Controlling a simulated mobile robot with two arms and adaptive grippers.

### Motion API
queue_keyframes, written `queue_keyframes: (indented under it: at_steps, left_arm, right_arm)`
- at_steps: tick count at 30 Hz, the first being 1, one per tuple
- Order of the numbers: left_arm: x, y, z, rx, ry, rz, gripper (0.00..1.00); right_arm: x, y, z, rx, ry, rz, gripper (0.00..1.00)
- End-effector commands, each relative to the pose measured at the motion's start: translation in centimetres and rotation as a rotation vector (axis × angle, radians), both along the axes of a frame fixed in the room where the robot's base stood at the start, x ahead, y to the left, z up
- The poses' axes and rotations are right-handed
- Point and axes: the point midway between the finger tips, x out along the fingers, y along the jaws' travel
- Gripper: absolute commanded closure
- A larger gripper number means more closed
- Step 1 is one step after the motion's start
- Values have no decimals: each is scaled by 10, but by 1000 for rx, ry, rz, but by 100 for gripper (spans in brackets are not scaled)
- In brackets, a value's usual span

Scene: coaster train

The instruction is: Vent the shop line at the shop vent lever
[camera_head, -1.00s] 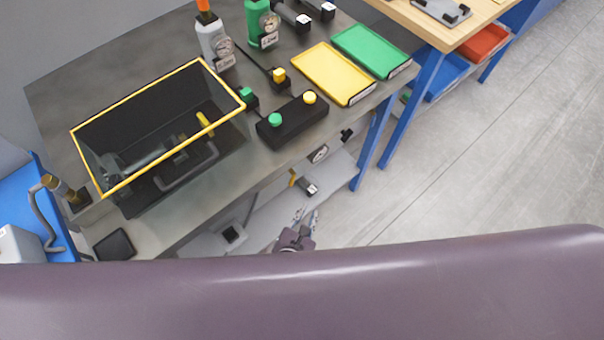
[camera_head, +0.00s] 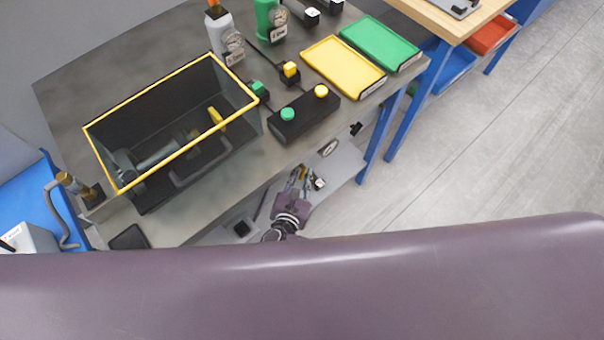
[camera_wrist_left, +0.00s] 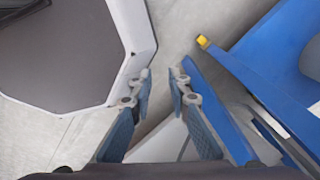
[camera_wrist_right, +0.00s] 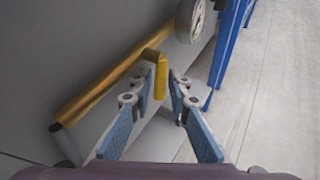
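A yellow lever handle (camera_wrist_right: 161,76) hangs at the end of a brass-coloured pipe (camera_wrist_right: 105,88) in the right wrist view; no label on it is readable. My right gripper (camera_wrist_right: 160,88) is open, with its fingertips on either side of the handle's lower part; I cannot tell whether they touch it. In the head view my right gripper (camera_head: 299,180) is low, in front of the bench and over the lower shelf. My left gripper (camera_wrist_left: 160,76) is open and empty in the left wrist view, and is hidden in the head view.
A round gauge (camera_wrist_right: 199,18) sits beyond the lever. The grey bench (camera_head: 70,80) holds a yellow-rimmed bin (camera_head: 104,160), a button box (camera_head: 304,114) and yellow (camera_head: 345,68) and green (camera_head: 382,45) trays. A blue frame (camera_wrist_left: 275,65) stands right of my left gripper.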

Motion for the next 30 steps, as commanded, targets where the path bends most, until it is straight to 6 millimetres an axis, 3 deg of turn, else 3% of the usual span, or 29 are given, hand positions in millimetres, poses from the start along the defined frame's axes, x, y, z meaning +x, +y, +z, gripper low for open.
queue_keyframes:
  at_steps: [3,7,14,30]
  left_arm:
    - [1,-1,0,-1,-2,1,83]
    - [2,-6,0,-7,-2,1,83]
    - [2,-16,1,-19,-2,1,83]
    - [2,-11,72,-13,-2,-2,83]
  right_arm:
    - [0,0,0,0,0,0,85]
    - [0,0,0,0,0,0,100]
    - [-1,0,1,3,3,0,100]
    - [-8,7,12,312,230,-3,100]
